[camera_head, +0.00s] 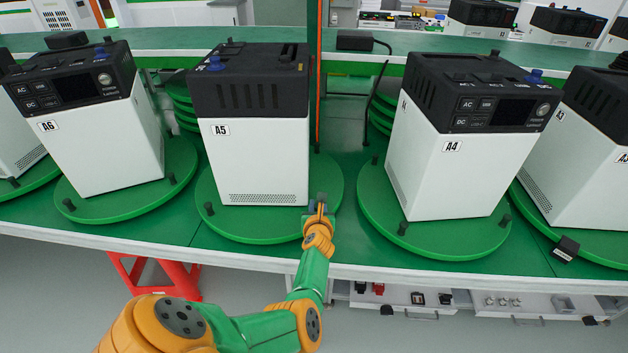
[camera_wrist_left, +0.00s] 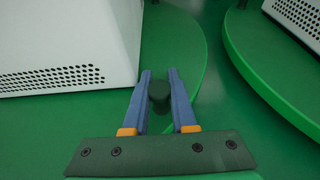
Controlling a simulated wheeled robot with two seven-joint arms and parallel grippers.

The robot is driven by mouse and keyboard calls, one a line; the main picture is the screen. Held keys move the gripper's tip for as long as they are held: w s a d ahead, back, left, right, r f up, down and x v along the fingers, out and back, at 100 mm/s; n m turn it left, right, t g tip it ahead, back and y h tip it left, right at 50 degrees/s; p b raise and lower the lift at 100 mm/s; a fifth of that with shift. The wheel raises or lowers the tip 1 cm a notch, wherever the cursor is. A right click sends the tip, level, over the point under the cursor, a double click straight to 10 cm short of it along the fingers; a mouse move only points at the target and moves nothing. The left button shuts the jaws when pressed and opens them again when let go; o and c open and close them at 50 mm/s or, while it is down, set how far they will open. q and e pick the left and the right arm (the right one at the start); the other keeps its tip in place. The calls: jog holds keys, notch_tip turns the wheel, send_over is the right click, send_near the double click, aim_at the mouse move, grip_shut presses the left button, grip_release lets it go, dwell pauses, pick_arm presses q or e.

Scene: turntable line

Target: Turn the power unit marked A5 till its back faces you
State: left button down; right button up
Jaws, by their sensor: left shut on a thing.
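The power unit marked A5 (camera_head: 250,130) is a white box with a black top, standing on a round green turntable (camera_head: 235,225). The side towards me shows slots in the black top and a perforated vent strip at the bottom; no screen or sockets show on it. My left gripper (camera_head: 320,207) is at the turntable's front right rim. In the left wrist view its blue fingers (camera_wrist_left: 159,100) are shut on a dark peg (camera_wrist_left: 159,94) standing on the turntable, apart from the white box (camera_wrist_left: 65,45). My right gripper is not in view.
Unit A6 (camera_head: 100,140) stands on its turntable to the left and unit A4 (camera_head: 455,165) on its own to the right, both with panels partly towards me. A small black block (camera_head: 566,248) lies at the right front edge. A red stool (camera_head: 155,275) stands below the bench.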

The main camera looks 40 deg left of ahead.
pick_arm(q)
jog(key=shift+d+f, duration=0.25)
jog(key=shift+d, duration=0.1)
jog(key=c, duration=1.1)
grip_release()
jog(key=shift+o, duration=0.5)
jog(key=shift+w+d+r, duration=0.2)
jog(key=shift+d+r, duration=0.05)
jog(key=shift+d, duration=0.2)
jog(key=shift+s+a+r, duration=0.1)
jog(key=shift+a+r, duration=0.05)
